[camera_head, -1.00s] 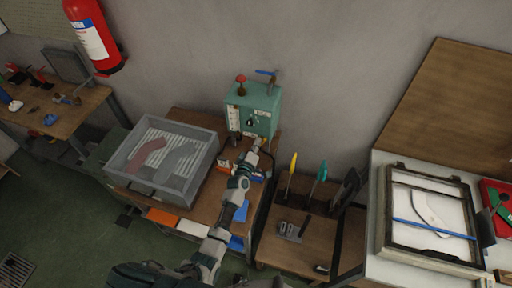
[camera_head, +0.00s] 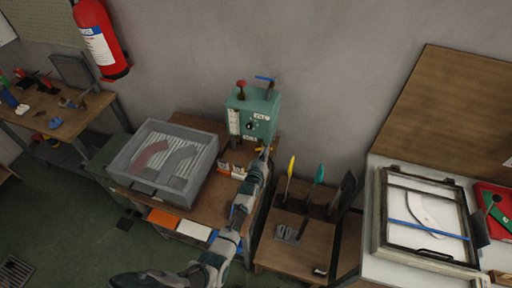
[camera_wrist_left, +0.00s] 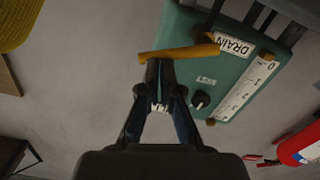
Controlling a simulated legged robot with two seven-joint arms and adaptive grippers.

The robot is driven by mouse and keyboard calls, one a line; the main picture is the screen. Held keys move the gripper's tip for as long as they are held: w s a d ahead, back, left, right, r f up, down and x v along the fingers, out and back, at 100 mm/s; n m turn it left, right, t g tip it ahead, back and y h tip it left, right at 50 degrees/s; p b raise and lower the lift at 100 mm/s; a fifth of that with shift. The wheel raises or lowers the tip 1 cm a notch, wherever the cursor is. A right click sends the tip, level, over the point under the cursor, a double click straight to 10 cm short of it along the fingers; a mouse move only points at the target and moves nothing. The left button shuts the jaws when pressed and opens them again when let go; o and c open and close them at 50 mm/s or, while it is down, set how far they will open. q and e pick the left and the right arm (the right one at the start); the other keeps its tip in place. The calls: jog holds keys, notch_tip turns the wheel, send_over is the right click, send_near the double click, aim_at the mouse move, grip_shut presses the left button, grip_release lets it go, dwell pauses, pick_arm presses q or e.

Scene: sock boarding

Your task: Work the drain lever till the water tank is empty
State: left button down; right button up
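The teal water tank (camera_head: 262,103) stands at the back of the middle bench against the wall. In the left wrist view the tank (camera_wrist_left: 215,75) appears upside down, with a DRAIN label (camera_wrist_left: 233,46), a dark knob and a white scale (camera_wrist_left: 246,90). I cannot tell the water level. The yellow drain lever (camera_wrist_left: 185,53) sticks out from the tank beside the label. My left gripper (camera_wrist_left: 158,66) has its fingertips together at the lever, which crosses their ends rather than lying between them. In the head view the left gripper (camera_head: 264,153) is small, in front of the tank. My right gripper is out of view.
A grey tray (camera_head: 150,190) with red and grey sock shapes stands left of the tank. Yellow, teal and dark upright tools (camera_head: 318,174) stand to the right. A framed screen (camera_head: 428,252) lies on the right table. A fire extinguisher (camera_head: 96,35) hangs at upper left.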

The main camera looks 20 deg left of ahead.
pick_arm(q)
jog(key=shift+d+f+m, duration=0.2)
jog(key=shift+d+m, duration=0.05)
jog(key=shift+m, duration=0.45)
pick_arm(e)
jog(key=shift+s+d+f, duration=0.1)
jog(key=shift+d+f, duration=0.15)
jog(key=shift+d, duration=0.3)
pick_arm(q)
jog(key=shift+f, duration=0.1)
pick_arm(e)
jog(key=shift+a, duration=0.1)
pick_arm(q)
jog(key=shift+d, duration=0.1)
dwell(0.4)
